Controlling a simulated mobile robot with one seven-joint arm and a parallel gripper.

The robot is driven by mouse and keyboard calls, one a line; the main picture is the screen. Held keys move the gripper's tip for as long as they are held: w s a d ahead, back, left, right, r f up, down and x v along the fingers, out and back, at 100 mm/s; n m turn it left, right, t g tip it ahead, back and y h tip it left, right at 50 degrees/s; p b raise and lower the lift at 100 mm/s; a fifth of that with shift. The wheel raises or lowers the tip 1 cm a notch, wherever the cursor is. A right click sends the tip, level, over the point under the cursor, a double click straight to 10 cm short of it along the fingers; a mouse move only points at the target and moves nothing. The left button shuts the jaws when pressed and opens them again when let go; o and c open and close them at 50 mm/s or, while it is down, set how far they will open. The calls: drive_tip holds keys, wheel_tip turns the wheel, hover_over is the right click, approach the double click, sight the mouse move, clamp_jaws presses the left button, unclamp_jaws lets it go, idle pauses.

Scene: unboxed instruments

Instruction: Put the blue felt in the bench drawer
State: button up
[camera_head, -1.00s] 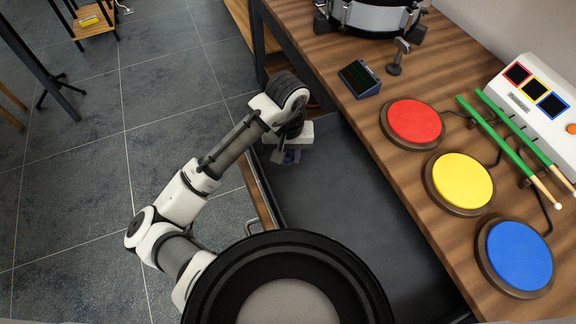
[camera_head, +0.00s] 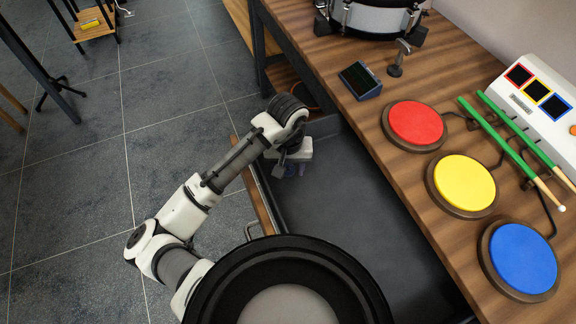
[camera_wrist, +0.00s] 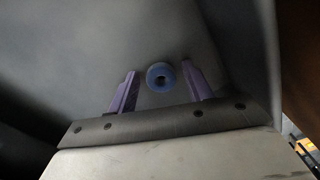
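The bench drawer (camera_head: 335,215) is pulled open below the bench top, with a dark grey, mostly bare floor. My gripper (camera_head: 289,171) reaches down into its far left part. In the wrist view my gripper (camera_wrist: 161,82) has its two purple fingers apart. In the head view the felt is too small to tell from the fingers.
The bench top holds red (camera_head: 416,122), yellow (camera_head: 464,182) and blue (camera_head: 522,259) pads, green drumsticks (camera_head: 510,140), a white pad console (camera_head: 545,100), a small dark display (camera_head: 360,79) and a drum (camera_head: 372,16). The drawer's wooden front (camera_head: 262,205) runs close beside my arm.

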sight(288, 171)
wheel_tip(288, 171, up, 12)
drive_tip(key=p, duration=0.2)
drive_tip(key=shift+r+p, duration=0.25)
drive_tip(key=shift+p, duration=0.15)
